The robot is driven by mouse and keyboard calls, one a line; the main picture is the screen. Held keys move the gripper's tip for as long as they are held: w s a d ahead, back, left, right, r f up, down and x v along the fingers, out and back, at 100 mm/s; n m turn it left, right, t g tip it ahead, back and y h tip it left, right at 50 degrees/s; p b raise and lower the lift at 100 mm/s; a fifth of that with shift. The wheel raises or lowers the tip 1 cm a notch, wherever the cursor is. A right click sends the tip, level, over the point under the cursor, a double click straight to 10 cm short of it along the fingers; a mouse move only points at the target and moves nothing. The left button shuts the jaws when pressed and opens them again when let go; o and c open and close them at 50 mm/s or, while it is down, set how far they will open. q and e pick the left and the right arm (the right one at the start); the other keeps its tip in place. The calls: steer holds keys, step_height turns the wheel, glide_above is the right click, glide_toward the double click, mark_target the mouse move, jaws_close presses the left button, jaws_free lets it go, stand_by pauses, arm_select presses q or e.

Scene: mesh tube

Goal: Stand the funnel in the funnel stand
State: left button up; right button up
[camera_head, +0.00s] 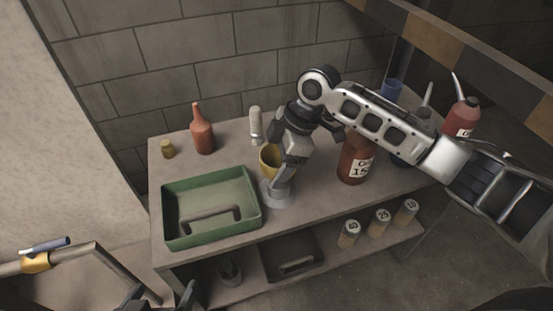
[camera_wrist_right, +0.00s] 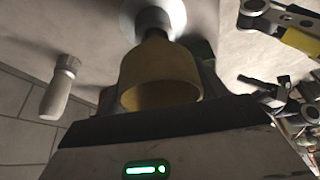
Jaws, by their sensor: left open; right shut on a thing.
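The yellow funnel (camera_head: 268,160) is held with its wide mouth up, in my right gripper (camera_head: 284,172). The right gripper is shut on it. In the right wrist view the funnel (camera_wrist_right: 160,78) fills the middle, its narrow end pointing at the pale round funnel stand (camera_wrist_right: 146,18). In the head view the grey funnel stand (camera_head: 276,200) is on the bench directly below the gripper. I cannot tell whether the spout is inside the stand or just above it. My left gripper (camera_head: 160,303) is open and empty at the bottom edge of the head view.
A green tray (camera_head: 170,228) with a handle stands left of the stand. An orange bottle (camera_head: 203,136) and a pale upright cylinder (camera_head: 256,124) stand behind. A brown labelled bottle (camera_head: 352,164) is close on the right. Several cans (camera_head: 378,222) stand on the lower shelf.

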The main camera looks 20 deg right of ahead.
steer(key=shift+f, duration=0.35)
steer(key=o, duration=1.2)
